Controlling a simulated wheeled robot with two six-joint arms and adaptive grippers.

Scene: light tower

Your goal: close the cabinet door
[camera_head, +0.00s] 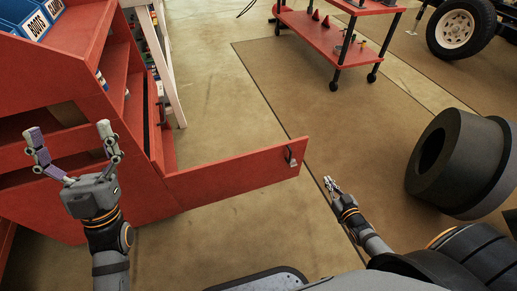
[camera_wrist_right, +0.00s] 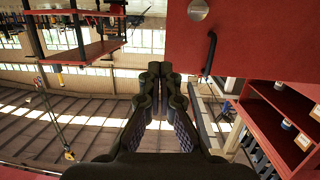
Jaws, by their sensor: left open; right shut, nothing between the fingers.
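The red cabinet (camera_head: 62,78) stands at the left in the head view. Its red door (camera_head: 225,178) is swung wide open, sticking out to the right. A dark handle (camera_head: 290,156) sits near the door's free end; the door (camera_wrist_right: 250,40) and handle (camera_wrist_right: 210,55) also show at the upper right in the right wrist view. My right gripper (camera_head: 328,183) is shut and empty, just right of the door's free end and apart from it. Its closed fingers (camera_wrist_right: 160,72) show in the wrist view. My left gripper (camera_head: 72,140) is open and empty in front of the cabinet.
Blue bins (camera_head: 30,20) sit on top of the cabinet. A large black tyre-like ring (camera_head: 463,165) lies at the right. The floor beyond the door is clear.

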